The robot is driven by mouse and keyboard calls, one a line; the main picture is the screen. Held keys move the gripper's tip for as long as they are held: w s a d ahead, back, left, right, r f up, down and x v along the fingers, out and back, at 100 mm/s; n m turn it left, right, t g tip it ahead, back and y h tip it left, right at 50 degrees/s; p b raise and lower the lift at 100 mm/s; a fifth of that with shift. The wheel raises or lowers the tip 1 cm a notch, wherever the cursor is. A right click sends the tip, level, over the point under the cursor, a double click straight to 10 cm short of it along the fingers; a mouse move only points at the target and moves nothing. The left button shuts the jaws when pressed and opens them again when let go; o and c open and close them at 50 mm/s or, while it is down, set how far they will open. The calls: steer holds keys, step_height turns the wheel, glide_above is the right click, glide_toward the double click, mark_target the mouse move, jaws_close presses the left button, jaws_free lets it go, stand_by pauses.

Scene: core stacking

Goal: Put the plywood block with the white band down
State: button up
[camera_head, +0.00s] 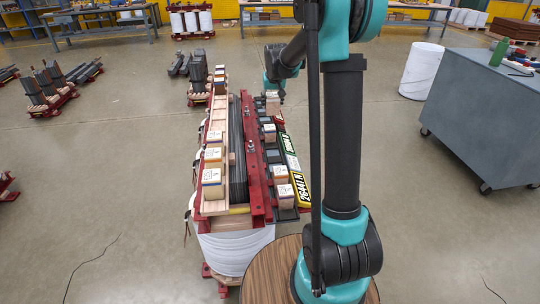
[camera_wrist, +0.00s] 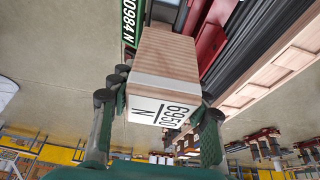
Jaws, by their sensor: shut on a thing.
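The plywood block with the white band (camera_wrist: 168,58) is large in the wrist view. Its near end carries a white label reading 6950 N. My gripper (camera_wrist: 162,100) is shut on it, with a dark green finger on either side near the white band. In the head view my gripper (camera_head: 273,88) is at the far end of the red rack, partly behind my arm, and a small pale block (camera_head: 272,103) shows just below it. I cannot tell whether the held block touches the surface beneath it.
The long red rack (camera_head: 252,165) bears several labelled blocks (camera_head: 212,175) along both sides. Green, white and yellow number plates (camera_head: 302,188) line its right edge. A grey cabinet (camera_head: 485,110) and white drum (camera_head: 420,72) stand to the right. Floor at left is mostly open.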

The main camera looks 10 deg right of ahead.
steer(key=shift+w+f, duration=0.1)
steer(key=shift+f, duration=0.65)
steer(key=shift+s+f, duration=0.2)
steer(key=shift+s, duration=0.05)
step_height(320, 180, down, 20)
steer(key=shift+d, duration=0.1)
steer(key=o, duration=1.4)
steer(key=shift+f, duration=0.1)
